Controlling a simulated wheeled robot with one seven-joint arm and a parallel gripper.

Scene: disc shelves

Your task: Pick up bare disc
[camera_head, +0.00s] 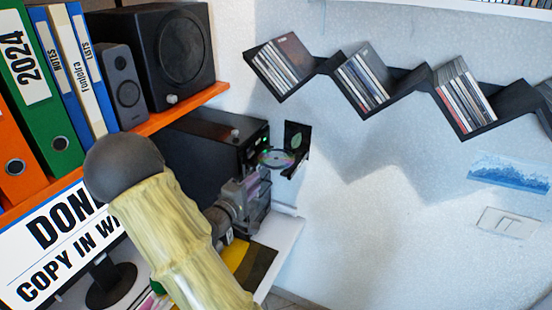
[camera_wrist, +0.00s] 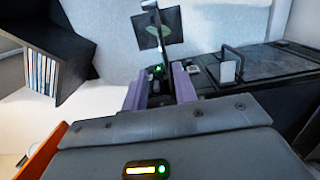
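The bare disc (camera_head: 276,158) is shiny and lies nearly flat in front of the black computer case in the head view. My gripper (camera_head: 262,183) is just below the disc in the head view. In the wrist view the purple fingers of my gripper (camera_wrist: 160,72) stand apart with a gap between them. The disc's near edge lines up with this gap. Whether a finger touches it I cannot tell.
A black computer case (camera_head: 205,140) stands close beside my gripper under an orange shelf (camera_head: 190,104). A dark square with a green leaf (camera_head: 299,133) is behind the disc. A zigzag wall shelf (camera_head: 405,92) holds several disc cases. Free air lies to the right.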

